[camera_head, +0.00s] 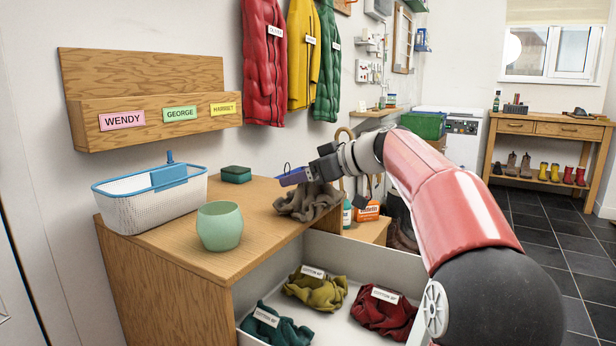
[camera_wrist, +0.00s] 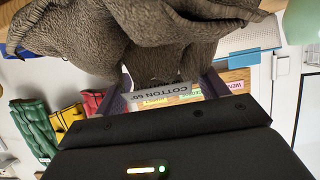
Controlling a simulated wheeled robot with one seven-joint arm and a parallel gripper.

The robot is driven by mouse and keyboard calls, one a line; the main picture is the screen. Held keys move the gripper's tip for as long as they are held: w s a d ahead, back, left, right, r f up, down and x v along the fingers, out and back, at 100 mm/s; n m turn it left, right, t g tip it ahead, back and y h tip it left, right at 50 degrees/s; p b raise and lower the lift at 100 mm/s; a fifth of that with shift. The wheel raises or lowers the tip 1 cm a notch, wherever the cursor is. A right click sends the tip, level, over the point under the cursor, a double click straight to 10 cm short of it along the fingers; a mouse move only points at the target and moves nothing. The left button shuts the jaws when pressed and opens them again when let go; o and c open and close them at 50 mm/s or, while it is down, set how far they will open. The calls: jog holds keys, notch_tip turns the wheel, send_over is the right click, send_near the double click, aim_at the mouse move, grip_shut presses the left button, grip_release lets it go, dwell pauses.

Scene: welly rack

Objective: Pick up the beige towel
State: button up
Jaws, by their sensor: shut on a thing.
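The beige towel (camera_head: 303,203) looks grey-brown in this light and is crumpled. It is at the right end of the wooden bench top (camera_head: 262,222); I cannot tell if it still touches the wood. My gripper (camera_head: 293,177) reaches in from the right, above the towel, and is shut on it. In the wrist view the towel (camera_wrist: 150,38) fills the top of the picture, and its white tag reading "COTTON 60" shows between my fingers (camera_wrist: 160,88). Part of the towel is hidden behind the gripper in that view.
A blue-rimmed basket (camera_head: 150,205), a green pot (camera_head: 220,228) and a green sponge (camera_head: 236,174) stand on the bench. Below, an open white drawer (camera_head: 345,262) holds green, olive and red cloths. An orange box (camera_head: 368,211) stands on a lower shelf behind.

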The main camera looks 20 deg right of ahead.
jog(key=shift+s+d, duration=0.1)
jog(key=shift+s, duration=0.05)
jog(key=o, duration=1.2)
jog(key=shift+c, duration=0.2)
jog(key=v, duration=0.7)
jog(key=shift+s+d+r, duration=0.2)
jog(key=shift+s+d, duration=0.05)
